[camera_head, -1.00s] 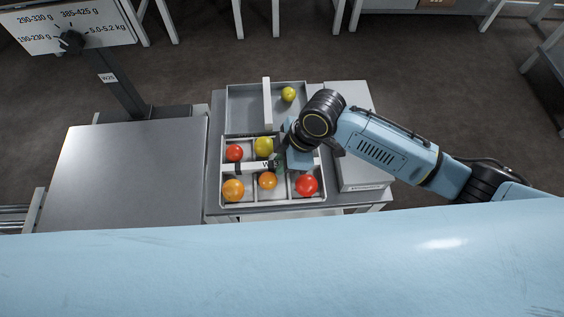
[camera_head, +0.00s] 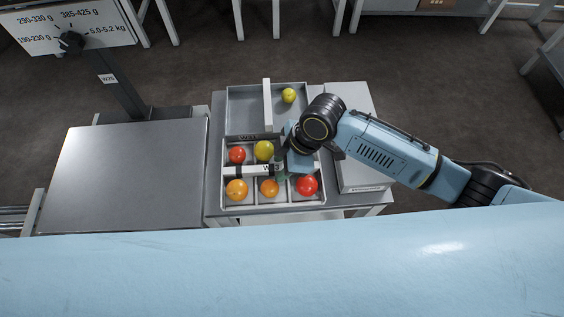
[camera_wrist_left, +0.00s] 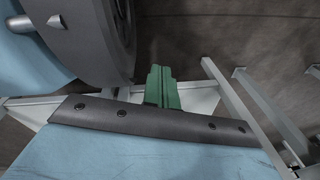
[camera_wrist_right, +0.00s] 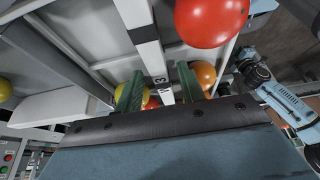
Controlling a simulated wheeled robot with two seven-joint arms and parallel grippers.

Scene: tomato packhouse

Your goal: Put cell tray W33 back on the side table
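Cell tray W33 (camera_head: 324,196) is a grey divided tray with a white handle bar (camera_head: 240,170) across its middle. It holds red, orange and yellow tomatoes and sits over the grey side table (camera_head: 214,125); its underside is hidden. My right gripper (camera_head: 282,172) is over the right part of the handle, partly hidden by its own wrist. In the right wrist view its green fingers (camera_wrist_right: 160,90) stand apart on either side of the handle, with gaps showing. My left gripper (camera_wrist_left: 163,87) shows only in its wrist view, fingers together and empty.
A second grey tray (camera_head: 228,108) with a white handle and one yellow tomato (camera_head: 289,95) lies directly behind. A grey box (camera_head: 350,95) is at the right. A scale with a bare metal platform (camera_head: 130,175) and a dial sign (camera_head: 70,30) stands at the left.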

